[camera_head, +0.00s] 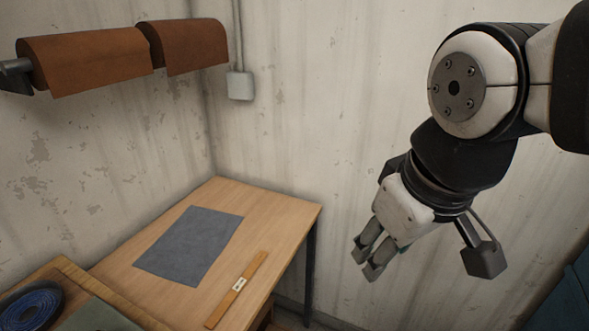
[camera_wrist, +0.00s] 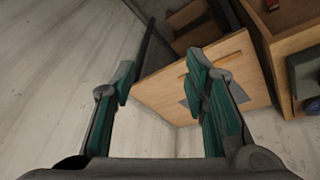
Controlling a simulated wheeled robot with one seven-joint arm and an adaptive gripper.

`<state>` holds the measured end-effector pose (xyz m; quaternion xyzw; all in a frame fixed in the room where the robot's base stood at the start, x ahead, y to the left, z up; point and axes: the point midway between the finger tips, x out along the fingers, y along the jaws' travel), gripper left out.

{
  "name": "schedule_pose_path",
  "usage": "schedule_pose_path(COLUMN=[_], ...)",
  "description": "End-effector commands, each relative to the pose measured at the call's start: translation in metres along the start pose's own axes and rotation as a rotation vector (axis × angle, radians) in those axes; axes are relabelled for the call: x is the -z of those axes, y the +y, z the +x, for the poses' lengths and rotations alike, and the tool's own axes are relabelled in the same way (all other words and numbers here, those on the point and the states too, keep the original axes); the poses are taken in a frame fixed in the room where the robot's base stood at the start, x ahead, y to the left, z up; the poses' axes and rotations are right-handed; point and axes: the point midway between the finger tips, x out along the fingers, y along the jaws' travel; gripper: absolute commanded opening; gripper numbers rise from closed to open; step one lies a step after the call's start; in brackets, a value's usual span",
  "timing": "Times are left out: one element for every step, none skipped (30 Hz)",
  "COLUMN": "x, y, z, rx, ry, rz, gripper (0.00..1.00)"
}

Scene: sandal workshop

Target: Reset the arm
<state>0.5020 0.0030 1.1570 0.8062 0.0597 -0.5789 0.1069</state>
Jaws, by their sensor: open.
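My gripper (camera_head: 366,260) hangs in the air at the right of the head view, to the right of the wooden table (camera_head: 292,213) and apart from it. It points down and a little left. In the wrist view my gripper (camera_wrist: 160,85) shows two green-padded fingers spread wide with nothing between them. The gripper is open and empty. My arm comes in from the upper right and is bent downward at the wrist.
A grey sheet (camera_head: 190,246) and a wooden ruler-like strip (camera_head: 237,290) lie on the table. Brown leather rolls (camera_head: 90,58) hang on the left wall. A dark blue coil (camera_head: 30,308) sits at lower left. A wall box (camera_head: 240,86) is near the corner.

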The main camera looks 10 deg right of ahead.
Motion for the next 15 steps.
schedule_pose_path(x=[-0.011, -0.016, -0.022, -0.025, -0.028, -0.030, -0.032, -0.032, -0.033, -0.033, -0.033, -0.033, -0.033, -0.033, -0.033], y=[0.000, 0.000, -0.001, -0.001, -0.001, -0.001, -0.002, -0.002, -0.002, -0.002, -0.002, -0.002, -0.002, -0.002, -0.002], z=[-0.003, -0.003, -0.004, -0.004, -0.004, -0.004, -0.004, -0.004, -0.004, -0.004, -0.004, -0.004, -0.004, -0.004, -0.004], rx=[0.002, 0.005, 0.009, 0.011, 0.013, 0.015, 0.016, 0.016, 0.017, 0.017, 0.017, 0.017, 0.017, 0.017, 0.017], ry=[0.018, 0.023, 0.029, 0.033, 0.035, 0.038, 0.039, 0.040, 0.040, 0.040, 0.040, 0.040, 0.040, 0.040, 0.040], rz=[0.074, 0.112, 0.156, 0.181, 0.202, 0.224, 0.234, 0.242, 0.247, 0.249, 0.249, 0.248, 0.248, 0.247, 0.247], gripper=[0.41, 0.41, 0.41, 0.41, 0.41, 0.41, 0.41, 0.41, 0.41, 0.41, 0.41, 0.41, 0.41, 0.41, 0.41])
